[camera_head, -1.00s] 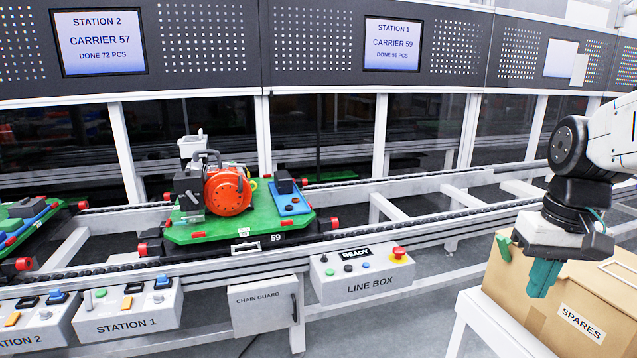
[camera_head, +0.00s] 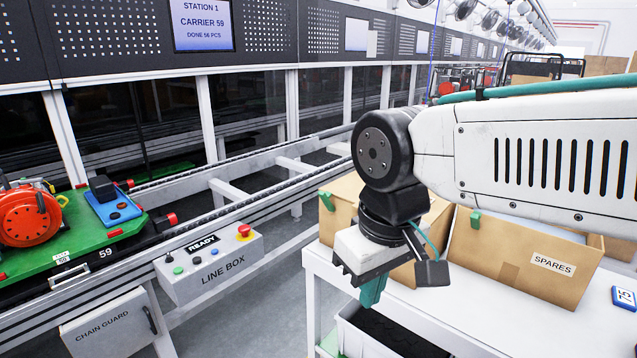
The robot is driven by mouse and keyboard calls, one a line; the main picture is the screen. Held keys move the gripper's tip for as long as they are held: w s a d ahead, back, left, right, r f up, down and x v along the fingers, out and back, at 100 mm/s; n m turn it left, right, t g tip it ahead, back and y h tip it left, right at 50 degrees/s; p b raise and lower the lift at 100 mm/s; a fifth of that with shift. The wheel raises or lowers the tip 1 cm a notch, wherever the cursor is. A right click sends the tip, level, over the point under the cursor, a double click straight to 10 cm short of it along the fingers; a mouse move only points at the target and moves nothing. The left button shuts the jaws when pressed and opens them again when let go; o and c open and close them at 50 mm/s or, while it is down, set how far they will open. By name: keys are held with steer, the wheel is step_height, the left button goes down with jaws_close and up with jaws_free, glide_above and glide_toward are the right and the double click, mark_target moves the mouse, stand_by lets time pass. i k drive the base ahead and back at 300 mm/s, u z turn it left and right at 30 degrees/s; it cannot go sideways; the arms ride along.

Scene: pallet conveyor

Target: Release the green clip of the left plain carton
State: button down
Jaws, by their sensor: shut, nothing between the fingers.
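The left carton (camera_head: 343,218) is brown cardboard and stands on the white table. A green clip (camera_head: 327,201) sits at its upper left edge. My wrist covers much of this carton's front. My gripper (camera_head: 371,292) has teal fingers that point down and are shut and empty. In the picture it lies in front of the left carton, lower and to the right of that clip, apart from it. A second brown carton (camera_head: 500,262) marked SPARES stands to the right, with its own green clip (camera_head: 475,219) at its upper left.
A white bin (camera_head: 345,327) with a dark inside sits at the table's near side. A blue and white card (camera_head: 624,298) lies at the right on the white table (camera_head: 540,325). The line box (camera_head: 215,270) and conveyor with a green carrier (camera_head: 75,240) are to the left.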

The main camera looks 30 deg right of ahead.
mark_target(324, 196)
steer(key=z, duration=0.05)
steer(key=k, duration=0.4)
steer(key=u, duration=0.55)
steer(key=i, duration=1.65)
steer(key=z, duration=0.7)
